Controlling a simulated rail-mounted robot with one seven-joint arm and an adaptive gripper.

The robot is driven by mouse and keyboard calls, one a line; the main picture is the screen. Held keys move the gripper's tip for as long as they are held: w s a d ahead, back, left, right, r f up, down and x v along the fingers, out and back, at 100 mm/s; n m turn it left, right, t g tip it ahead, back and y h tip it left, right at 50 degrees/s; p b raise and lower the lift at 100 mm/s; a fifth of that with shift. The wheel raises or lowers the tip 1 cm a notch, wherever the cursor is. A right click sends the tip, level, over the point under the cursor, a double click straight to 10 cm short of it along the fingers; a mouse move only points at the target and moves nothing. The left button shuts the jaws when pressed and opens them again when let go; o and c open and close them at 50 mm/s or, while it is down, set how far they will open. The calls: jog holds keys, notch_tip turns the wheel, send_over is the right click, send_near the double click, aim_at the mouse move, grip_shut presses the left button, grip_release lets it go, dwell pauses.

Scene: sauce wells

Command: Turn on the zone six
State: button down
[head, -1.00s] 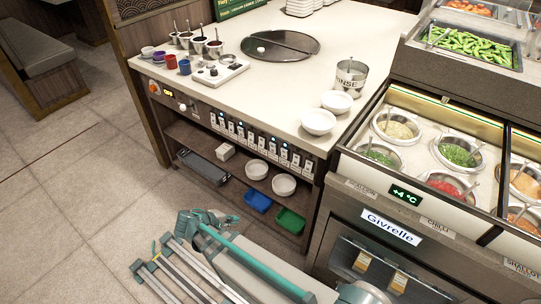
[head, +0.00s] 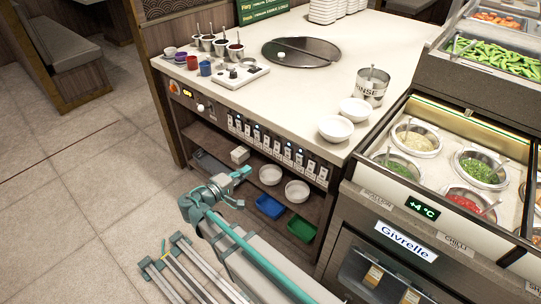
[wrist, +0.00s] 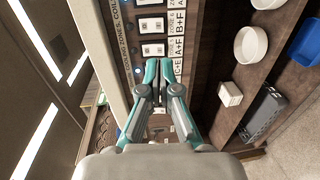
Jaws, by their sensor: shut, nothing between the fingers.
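A row of small white rocker switches (head: 275,148) with blue lights runs along the counter's front panel. In the head view my gripper (head: 246,171) is in front of the shelves below the switch row. I cannot tell whether it touches the panel.
Below the panel, shelves hold white bowls (head: 271,175), a blue tray (head: 270,207) and a green tray (head: 301,228). A knob (head: 201,108) and orange switch (head: 174,88) are at the panel's left. A refrigerated sauce unit (head: 385,240) stands right. Floor at left is clear.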

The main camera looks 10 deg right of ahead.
aim_at(276, 151)
jog(key=shift+w+d, duration=0.1)
jog(key=x, duration=1.4)
